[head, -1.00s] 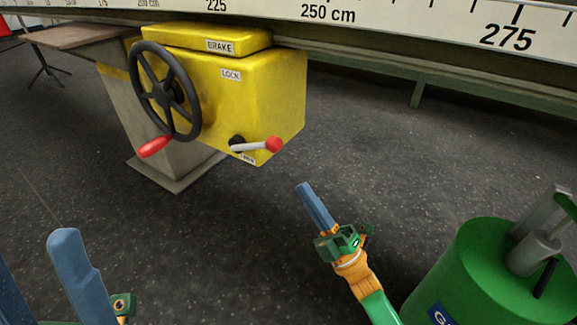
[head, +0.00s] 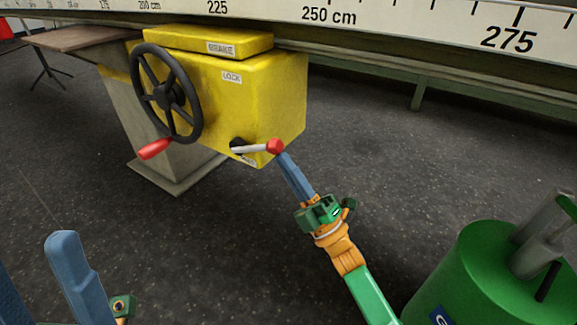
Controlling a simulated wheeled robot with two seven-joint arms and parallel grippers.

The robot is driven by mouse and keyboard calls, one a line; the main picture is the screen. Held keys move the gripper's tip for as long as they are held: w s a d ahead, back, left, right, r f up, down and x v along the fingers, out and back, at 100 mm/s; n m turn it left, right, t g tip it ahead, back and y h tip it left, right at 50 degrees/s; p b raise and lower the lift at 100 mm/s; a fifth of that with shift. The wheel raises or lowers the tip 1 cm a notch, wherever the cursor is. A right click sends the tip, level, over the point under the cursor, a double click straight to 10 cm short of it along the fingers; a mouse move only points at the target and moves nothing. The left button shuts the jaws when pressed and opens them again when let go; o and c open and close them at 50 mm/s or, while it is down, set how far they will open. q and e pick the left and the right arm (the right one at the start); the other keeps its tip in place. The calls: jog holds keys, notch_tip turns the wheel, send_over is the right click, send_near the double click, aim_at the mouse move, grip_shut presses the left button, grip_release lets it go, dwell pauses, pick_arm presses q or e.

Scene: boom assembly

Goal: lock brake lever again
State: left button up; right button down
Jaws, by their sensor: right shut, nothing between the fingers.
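The brake lever (head: 254,148) is a pale handle with a red knob on the front of the yellow brake box (head: 282,95). It points right, nearly level, from a black hub. A LOCK label (head: 232,77) sits higher on the box; a lower label (head: 248,160) is partly hidden by the lever. My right gripper (head: 283,158) is shut and empty, its blue fingertips just below and right of the red knob. Whether they touch it I cannot tell. My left gripper (head: 32,252) is at the lower left, its fingers apart, far from the lever.
A black handwheel (head: 165,92) with a red handle (head: 155,149) is on the box's left side. A green cylinder (head: 470,270) stands at the lower right. A long scaled beam (head: 400,18) crosses the top. The dark floor between is clear.

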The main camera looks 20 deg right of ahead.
jog(key=shift+r+p, duration=0.25)
jog(key=shift+p, duration=0.1)
